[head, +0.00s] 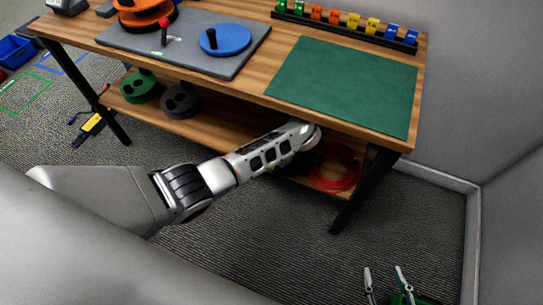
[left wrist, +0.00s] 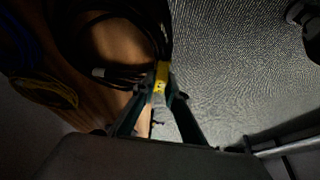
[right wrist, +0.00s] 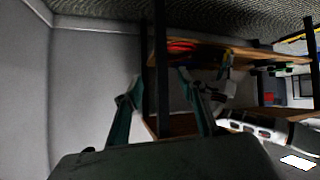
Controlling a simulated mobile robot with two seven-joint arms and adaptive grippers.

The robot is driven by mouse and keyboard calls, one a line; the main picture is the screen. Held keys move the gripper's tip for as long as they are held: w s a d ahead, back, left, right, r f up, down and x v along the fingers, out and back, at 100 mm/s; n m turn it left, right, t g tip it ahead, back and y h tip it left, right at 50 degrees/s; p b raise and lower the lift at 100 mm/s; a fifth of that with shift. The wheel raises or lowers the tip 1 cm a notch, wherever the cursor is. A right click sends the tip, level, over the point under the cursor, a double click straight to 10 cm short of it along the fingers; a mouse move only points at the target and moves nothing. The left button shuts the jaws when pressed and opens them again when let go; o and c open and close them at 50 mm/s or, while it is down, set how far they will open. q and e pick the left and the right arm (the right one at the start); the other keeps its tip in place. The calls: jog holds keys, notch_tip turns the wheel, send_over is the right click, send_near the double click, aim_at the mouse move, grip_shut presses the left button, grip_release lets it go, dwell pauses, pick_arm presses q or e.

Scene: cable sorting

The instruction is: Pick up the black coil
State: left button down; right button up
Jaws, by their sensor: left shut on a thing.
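The black coil (left wrist: 115,72) lies on the wooden lower shelf in the left wrist view, reaching over the shelf edge, with a yellow tag (left wrist: 161,75) on its near side. My left gripper (left wrist: 160,92) is shut on the coil at the yellow tag. In the head view my left arm reaches under the tabletop, and its gripper and the black coil are hidden there. My right gripper (head: 383,269) is open and empty, low over the carpet right of the workbench. Its two spread fingers also show in the right wrist view (right wrist: 162,88).
A red coil (head: 336,168) lies at the shelf's right end. A yellow coil (left wrist: 50,92) lies beside the black one. The workbench top (head: 272,95) overhangs the shelf, with a dark leg (head: 362,190) at right. Grey walls stand close right. The carpet in front is clear.

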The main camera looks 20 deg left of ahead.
pick_arm(q)
jog(key=s+p, duration=1.3)
jog(key=s, duration=1.4)
jog(key=shift+s+a, duration=0.25)
jog(key=shift+a, duration=0.2)
pick_arm(e)
jog(key=shift+m, duration=0.3)
jog(key=r, duration=0.1)
jog(key=s+r, duration=0.1)
jog(key=r, duration=0.3)
jog(key=shift+s+d, duration=0.35)
pick_arm(q)
jog(key=shift+r, duration=0.1)
pick_arm(e)
jog(key=shift+s+f, duration=0.1)
pick_arm(q)
jog(key=w+b, duration=1.1)
jog(key=w, duration=1.3)
jog(key=shift+w+d+b, duration=0.3)
jog(key=shift+d+b, duration=0.1)
pick_arm(e)
jog(key=shift+w+f, duration=0.3)
jog(key=shift+f, duration=0.5)
jog(key=shift+w+f, duration=0.3)
jog(key=shift+f, duration=0.5)
jog(key=shift+w+f, duration=0.3)
jog(key=shift+f, duration=0.5)
